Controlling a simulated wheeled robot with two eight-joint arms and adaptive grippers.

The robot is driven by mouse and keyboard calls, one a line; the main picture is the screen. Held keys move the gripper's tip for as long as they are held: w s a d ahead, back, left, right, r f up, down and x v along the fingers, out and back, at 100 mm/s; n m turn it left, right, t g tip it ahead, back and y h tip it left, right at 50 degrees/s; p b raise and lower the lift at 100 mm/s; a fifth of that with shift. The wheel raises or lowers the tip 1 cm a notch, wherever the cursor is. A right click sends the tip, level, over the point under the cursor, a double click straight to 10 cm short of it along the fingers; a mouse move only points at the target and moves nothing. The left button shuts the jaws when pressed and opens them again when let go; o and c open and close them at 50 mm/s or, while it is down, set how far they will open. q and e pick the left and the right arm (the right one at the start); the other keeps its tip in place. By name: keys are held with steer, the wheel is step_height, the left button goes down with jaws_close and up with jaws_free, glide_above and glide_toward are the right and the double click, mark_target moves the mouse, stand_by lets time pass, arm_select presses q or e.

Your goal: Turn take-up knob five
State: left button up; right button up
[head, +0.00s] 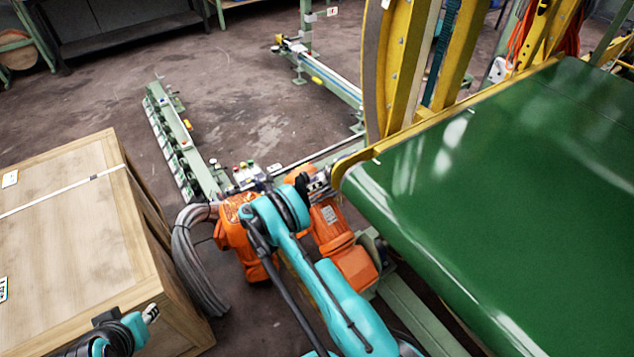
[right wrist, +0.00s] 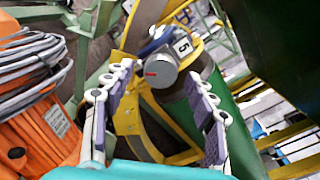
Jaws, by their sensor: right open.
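In the right wrist view, a round grey knob (right wrist: 160,70) with a short red mark on its face sits ahead. A white label (right wrist: 182,45) with a 5 is just above and right of it. My right gripper (right wrist: 158,78) is open, with one finger on each side of the knob in the picture. I cannot tell how much gap is left between them. In the head view my right gripper (head: 318,184) is at the near corner of the green belt, and the knob is not clearly visible there. My left gripper (head: 150,312) is over the wooden crate's near edge, its jaws unclear.
A wide green belt (head: 480,190) with a yellow frame (head: 402,80) fills the right. Orange motor housings (head: 335,235) and coiled grey cable (head: 190,255) are close to my right arm. A wooden crate (head: 70,220) stands at left. Open floor (head: 235,70) lies beyond.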

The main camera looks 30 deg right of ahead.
steer(key=a, duration=1)
steer(key=shift+s+a, duration=0.4)
